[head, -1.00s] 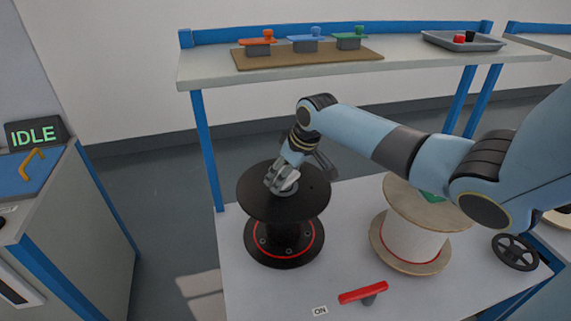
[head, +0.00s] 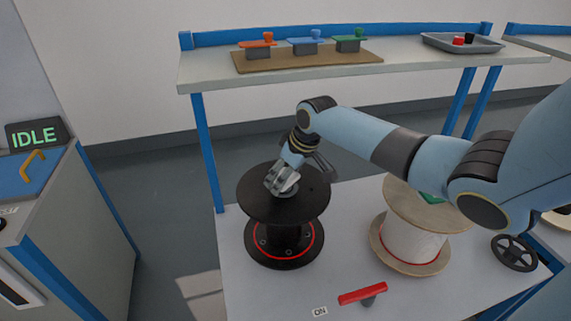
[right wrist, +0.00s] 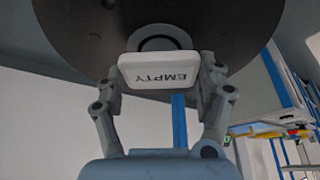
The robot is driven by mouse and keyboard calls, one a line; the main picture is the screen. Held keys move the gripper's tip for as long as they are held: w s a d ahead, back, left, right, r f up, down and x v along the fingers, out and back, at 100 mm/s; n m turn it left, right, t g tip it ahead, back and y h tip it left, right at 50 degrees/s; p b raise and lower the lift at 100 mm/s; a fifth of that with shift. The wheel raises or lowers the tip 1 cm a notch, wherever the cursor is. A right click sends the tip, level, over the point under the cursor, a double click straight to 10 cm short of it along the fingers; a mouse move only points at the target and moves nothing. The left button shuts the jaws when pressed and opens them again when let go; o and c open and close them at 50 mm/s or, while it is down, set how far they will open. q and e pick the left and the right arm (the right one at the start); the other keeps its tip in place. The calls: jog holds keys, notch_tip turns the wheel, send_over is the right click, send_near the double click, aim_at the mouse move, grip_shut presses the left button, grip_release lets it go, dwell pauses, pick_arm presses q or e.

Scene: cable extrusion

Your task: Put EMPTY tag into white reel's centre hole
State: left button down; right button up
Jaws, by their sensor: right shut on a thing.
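The EMPTY tag (right wrist: 159,72) is a white rounded plate with dark letters, upside down in the right wrist view. My right gripper (head: 284,186) is shut on it, one finger at each side. It is over the middle of the black reel's top flange (head: 255,207). The black reel also shows close behind the tag in the right wrist view (right wrist: 85,40), with a pale ring around its centre. Whether tag and reel touch, I cannot tell. The white reel (head: 412,240) stands to the right, with tan flanges; my right arm hides part of its top. My left gripper is out of view.
Something green (head: 431,198) lies on the white reel's top. A red lever (head: 363,293) and an ON label (head: 320,311) are at the table front, a black handwheel (head: 514,252) at right. A shelf (head: 400,70) spans behind. The table between the reels looks clear.

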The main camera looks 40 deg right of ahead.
jog(key=shift+f+b, duration=0.55)
jog(key=shift+f, duration=0.3)
jog(key=o, duration=0.8)
jog(key=shift+o, duration=0.2)
jog(key=p+v, duration=1.1)
jog(key=p, duration=0.1)
dwell(0.4)
